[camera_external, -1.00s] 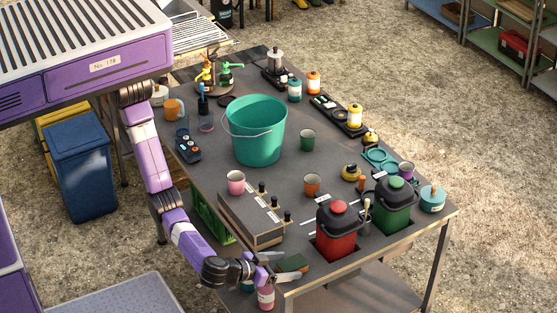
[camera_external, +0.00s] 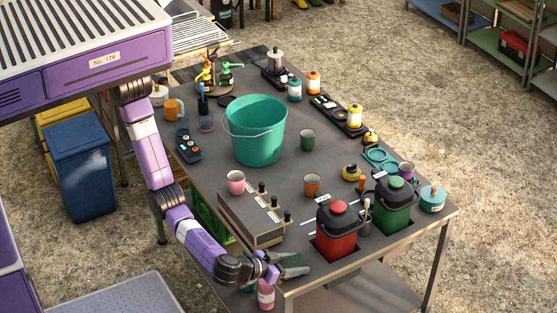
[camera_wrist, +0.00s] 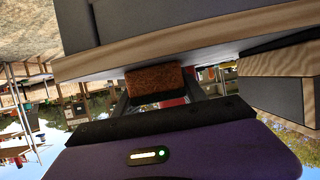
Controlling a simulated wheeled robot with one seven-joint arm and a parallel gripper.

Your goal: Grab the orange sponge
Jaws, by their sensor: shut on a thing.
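The orange sponge (camera_wrist: 154,82) shows in the wrist view as a rough orange-brown block with a dark layer on one side. In the external view the sponge (camera_external: 293,262) shows mostly its dark green top, at the near left corner of the table. My gripper (camera_external: 286,266) reaches in from the left at that corner and is shut on the sponge. In the wrist view the fingers (camera_wrist: 158,98) stand on either side of the sponge. Parts of the sponge are hidden by the fingers, and I cannot tell whether it still touches the table.
A pink bottle (camera_external: 266,294) hangs or stands just below my gripper at the table's edge. A grey box with black knobs (camera_external: 250,222) lies behind it. A red canister (camera_external: 337,232) stands to the right. A teal bucket (camera_external: 256,130) stands farther back.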

